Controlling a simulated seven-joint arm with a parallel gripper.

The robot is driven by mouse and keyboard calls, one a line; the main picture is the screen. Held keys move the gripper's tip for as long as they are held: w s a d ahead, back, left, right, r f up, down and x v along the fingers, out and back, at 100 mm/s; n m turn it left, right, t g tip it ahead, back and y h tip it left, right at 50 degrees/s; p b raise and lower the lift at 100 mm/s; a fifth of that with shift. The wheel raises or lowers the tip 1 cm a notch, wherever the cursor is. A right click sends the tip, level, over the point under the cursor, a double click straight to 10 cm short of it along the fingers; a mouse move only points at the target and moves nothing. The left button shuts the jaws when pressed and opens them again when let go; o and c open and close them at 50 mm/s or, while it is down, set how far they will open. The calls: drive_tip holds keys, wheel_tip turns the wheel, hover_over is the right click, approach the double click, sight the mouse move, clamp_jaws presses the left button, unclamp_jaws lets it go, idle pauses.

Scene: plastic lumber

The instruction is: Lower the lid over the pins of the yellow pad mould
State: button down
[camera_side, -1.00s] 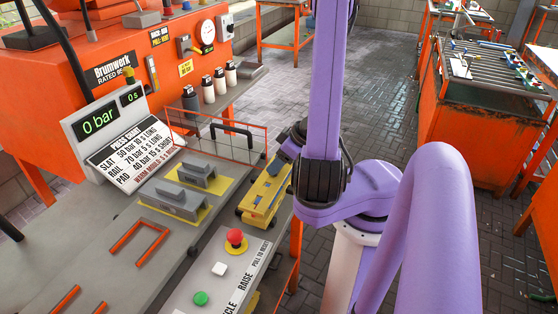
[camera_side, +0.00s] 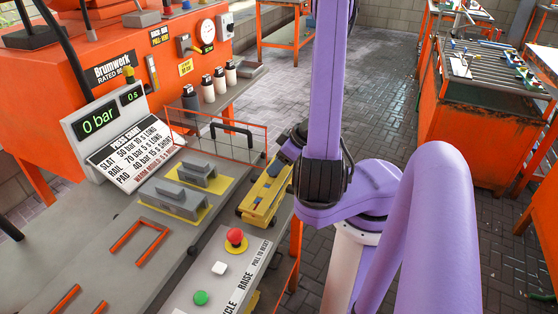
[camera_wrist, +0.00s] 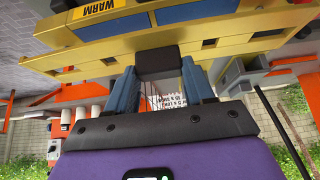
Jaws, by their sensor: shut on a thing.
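The yellow mould (camera_side: 259,207) sits at the right end of the press bench, just left of my arm in the side view. In the wrist view its yellow body (camera_wrist: 215,44) spans the top, with blue strips and a WARM label. My gripper (camera_side: 284,160) is over the mould's far end. In the wrist view my gripper (camera_wrist: 158,80) has its two blue-grey fingers shut on a dark block (camera_wrist: 158,62) at the yellow body, which I take as the lid's grip. The pins are not clear, and I cannot tell how the lid and base meet.
Two grey blocks on yellow plates (camera_side: 172,198) stand left of the mould. A wire guard (camera_side: 235,138) is behind it. The control panel (camera_side: 222,270) with red, white and green buttons is in front. The orange press (camera_side: 100,50) stands at the left, its display reading 0 bar.

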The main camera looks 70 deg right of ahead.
drive_tip(key=shift+f, duration=1.55)
drive_tip(key=shift+c, duration=1.7)
unclamp_jaws()
drive_tip(key=v, duration=1.2)
